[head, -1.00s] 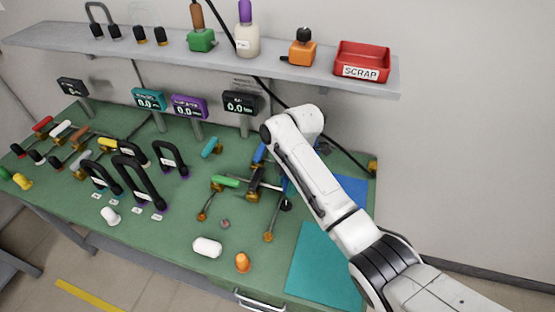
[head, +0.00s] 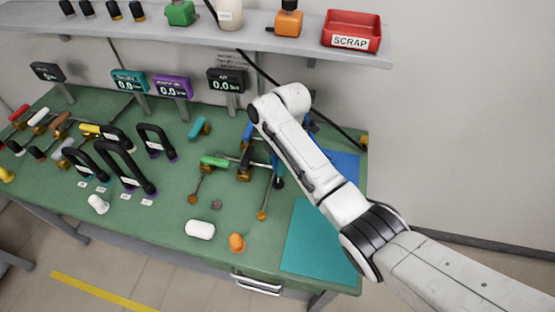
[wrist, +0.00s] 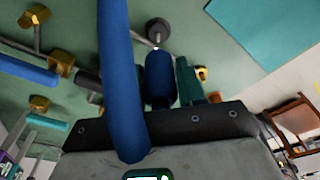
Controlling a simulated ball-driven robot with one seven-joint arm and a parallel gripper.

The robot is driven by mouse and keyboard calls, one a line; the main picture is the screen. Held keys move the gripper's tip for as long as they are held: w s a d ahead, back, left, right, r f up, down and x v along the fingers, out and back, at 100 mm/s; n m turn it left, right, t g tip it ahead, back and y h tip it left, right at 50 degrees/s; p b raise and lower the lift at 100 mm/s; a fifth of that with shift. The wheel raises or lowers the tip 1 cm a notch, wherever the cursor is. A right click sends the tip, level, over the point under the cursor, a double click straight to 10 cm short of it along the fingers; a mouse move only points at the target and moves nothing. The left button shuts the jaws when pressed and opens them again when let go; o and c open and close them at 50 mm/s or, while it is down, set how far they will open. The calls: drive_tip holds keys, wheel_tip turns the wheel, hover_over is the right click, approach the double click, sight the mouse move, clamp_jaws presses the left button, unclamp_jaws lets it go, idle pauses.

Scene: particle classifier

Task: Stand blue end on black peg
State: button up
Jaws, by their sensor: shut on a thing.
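A blue rounded bar (wrist: 122,75) runs down the wrist view, close to the camera. A shorter blue cylinder (wrist: 160,75) with a dark lower end stands beside it; I cannot tell whether they are one piece. My gripper (wrist: 160,110) is shut on the blue piece, with the jaw tips mostly hidden. In the head view my arm covers most of the gripper, and some blue (head: 306,122) shows beside it. A dark round-topped peg (head: 278,183) is below the arm on the green bench. A grey round knob on a rod (wrist: 158,32) lies beyond the blue cylinder in the wrist view.
A fixture with a green bar (head: 214,162), dark block and orange-tipped legs stands close left of my arm. Black handles (head: 118,165), a white cylinder (head: 200,230) and an orange piece (head: 236,242) are farther left and in front. A teal mat (head: 318,240) is clear.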

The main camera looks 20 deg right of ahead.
sight(276, 184)
drive_tip(key=shift+f+b, duration=0.95)
drive_tip(key=shift+f, duration=0.7)
drive_tip(key=shift+f+b, duration=0.85)
drive_tip(key=shift+f, duration=0.9)
idle(0.9)
drive_tip(key=o, duration=1.1)
drive_tip(key=shift+o, duration=0.2)
drive_tip(key=shift+r, duration=0.1)
drive_tip(key=r, duration=0.3)
drive_tip(key=d+r, duration=0.1)
drive_tip(key=r, duration=0.6)
drive_tip(key=shift+w+d+r+b, duration=0.1)
drive_tip(key=shift+d+r+b, duration=0.2)
drive_tip(key=shift+f, duration=0.1)
